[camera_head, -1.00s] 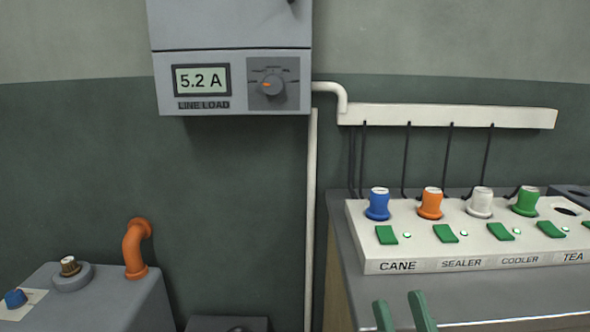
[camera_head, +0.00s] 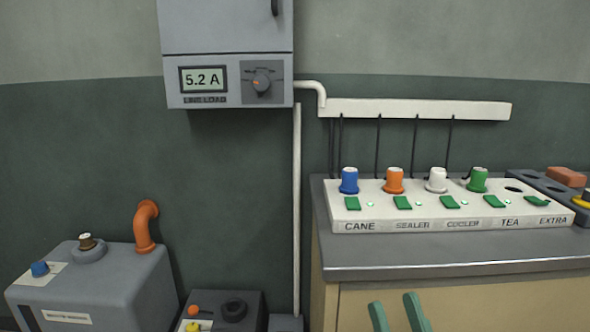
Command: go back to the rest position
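My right gripper (camera_head: 396,312) shows at the bottom edge as two green fingertips with a gap between them, open and with nothing seen between them. It is in front of the counter (camera_head: 470,262), below the white switch panel (camera_head: 385,213), apart from the plugs. My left gripper is not in view. The panel carries a blue plug (camera_head: 348,181), an orange plug (camera_head: 394,181), a white plug (camera_head: 436,180) and a green plug (camera_head: 477,180), with labels CANE, SEALER, COOLER, TEA and EXTRA below.
A grey meter box (camera_head: 228,70) on the wall reads 5.2 A. A grey machine (camera_head: 110,290) with an orange pipe (camera_head: 145,225) stands at the left. A dark box (camera_head: 255,318) with knobs is beside it. A brown block (camera_head: 566,176) lies at the far right.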

